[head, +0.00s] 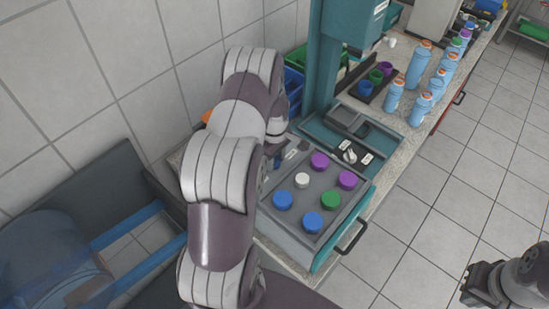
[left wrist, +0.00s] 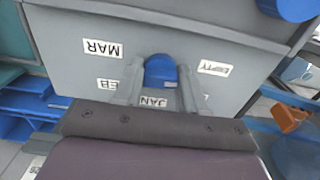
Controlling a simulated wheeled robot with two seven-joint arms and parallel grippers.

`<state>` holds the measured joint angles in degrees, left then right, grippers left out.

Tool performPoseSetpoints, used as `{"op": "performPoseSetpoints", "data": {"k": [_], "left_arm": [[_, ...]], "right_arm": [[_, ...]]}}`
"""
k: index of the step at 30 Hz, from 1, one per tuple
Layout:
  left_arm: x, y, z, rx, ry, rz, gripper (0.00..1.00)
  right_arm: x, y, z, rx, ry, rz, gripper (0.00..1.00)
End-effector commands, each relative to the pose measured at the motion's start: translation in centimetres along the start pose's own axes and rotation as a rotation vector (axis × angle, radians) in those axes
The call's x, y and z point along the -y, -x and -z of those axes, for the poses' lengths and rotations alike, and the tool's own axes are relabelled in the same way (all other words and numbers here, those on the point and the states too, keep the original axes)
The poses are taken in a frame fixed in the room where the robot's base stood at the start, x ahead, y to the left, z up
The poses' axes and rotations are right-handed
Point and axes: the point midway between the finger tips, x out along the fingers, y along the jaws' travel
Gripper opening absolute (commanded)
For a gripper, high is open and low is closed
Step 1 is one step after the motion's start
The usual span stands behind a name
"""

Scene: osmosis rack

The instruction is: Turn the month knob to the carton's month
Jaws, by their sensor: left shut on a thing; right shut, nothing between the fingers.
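In the left wrist view a blue knob (left wrist: 160,70) sits on a grey panel (left wrist: 70,45). Another label at the right is mostly hidden. My left gripper (left wrist: 160,82) is shut on the knob, one finger on each side. I cannot tell which label the knob points to. My right gripper (head: 472,286) is shut and empty at the lower right. I cannot make out a carton.
A grey tray (head: 287,222) with purple, blue, green and white round caps lies on the counter (head: 385,185). A teal column (head: 325,60) rises behind it. Several blue bottles (head: 418,65) stand at the back right. Tiled floor is clear to the right.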

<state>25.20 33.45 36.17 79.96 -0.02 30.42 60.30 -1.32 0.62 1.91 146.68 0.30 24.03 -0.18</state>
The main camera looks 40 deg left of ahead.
Motion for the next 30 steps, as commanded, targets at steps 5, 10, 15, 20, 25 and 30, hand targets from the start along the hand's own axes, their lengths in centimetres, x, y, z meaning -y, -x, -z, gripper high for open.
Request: {"op": "performPoseSetpoints", "data": {"k": [5, 10, 15, 20, 25, 30], "left_arm": [[0.0, -0.1, 0.0, 0.000, -0.114, 0.000, 0.10], [0.0, -0.1, 0.0, 0.000, -0.268, 0.000, 0.10], [0.0, 0.0, 0.0, -0.001, -0.431, -0.001, 0.10], [0.0, 0.0, 0.1, -0.001, -0.582, -0.001, 0.10], [0.0, 0.0, 0.1, -0.001, -0.744, -0.001, 0.10], [0.0, 0.0, 0.1, -0.002, -0.906, -0.001, 0.10]], "right_arm": [[0.0, -0.5, -0.1, 0.000, 0.000, 0.000, 0.00], [0.0, -1.0, -0.1, 0.000, 0.000, 0.000, 0.00], [0.0, -1.5, -0.2, 0.000, 0.000, 0.000, 0.00], [0.0, -1.8, -0.2, 0.000, 0.000, 0.000, 0.00], [0.0, -2.2, -0.3, 0.000, 0.000, 0.000, 0.00], [0.0, -2.5, -0.3, 0.000, 0.000, 0.000, 0.00]]}}
